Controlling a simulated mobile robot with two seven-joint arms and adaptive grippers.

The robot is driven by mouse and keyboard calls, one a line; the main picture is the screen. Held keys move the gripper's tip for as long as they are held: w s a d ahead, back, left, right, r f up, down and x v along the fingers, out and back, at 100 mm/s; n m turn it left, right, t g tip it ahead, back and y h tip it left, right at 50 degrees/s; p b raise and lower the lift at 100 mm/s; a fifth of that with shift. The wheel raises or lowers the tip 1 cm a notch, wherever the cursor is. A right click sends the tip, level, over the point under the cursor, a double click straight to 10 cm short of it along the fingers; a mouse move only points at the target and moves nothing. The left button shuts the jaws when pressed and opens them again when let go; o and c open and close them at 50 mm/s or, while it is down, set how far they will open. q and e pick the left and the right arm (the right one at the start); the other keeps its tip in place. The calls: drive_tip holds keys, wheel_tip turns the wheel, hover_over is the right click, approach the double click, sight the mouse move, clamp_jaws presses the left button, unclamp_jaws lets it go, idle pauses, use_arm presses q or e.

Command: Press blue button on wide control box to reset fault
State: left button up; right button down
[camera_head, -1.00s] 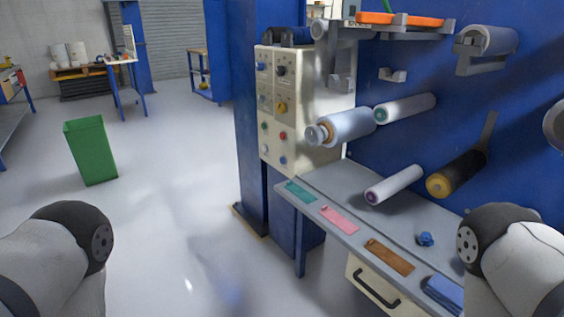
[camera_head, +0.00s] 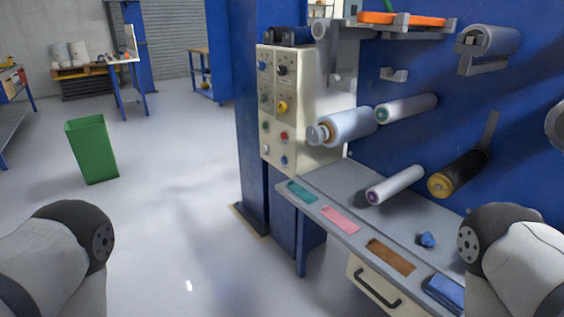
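The cream control box (camera_head: 273,126) is mounted on the blue machine column, left of the rollers. Its front carries two columns of knobs and buttons. A blue button (camera_head: 284,160) sits at the lower right of this face. A blue knob or button (camera_head: 262,65) is at the upper left. Red, green and yellow controls lie between them. My two arms show only as grey and black links at the lower left and lower right, well apart from the box. Neither gripper is in view.
Several film rollers (camera_head: 345,126) stick out from the blue machine wall right of the box. A grey shelf (camera_head: 337,195) with coloured strips juts out below them. A green bin (camera_head: 91,150) stands on the floor at left. The floor before the box is clear.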

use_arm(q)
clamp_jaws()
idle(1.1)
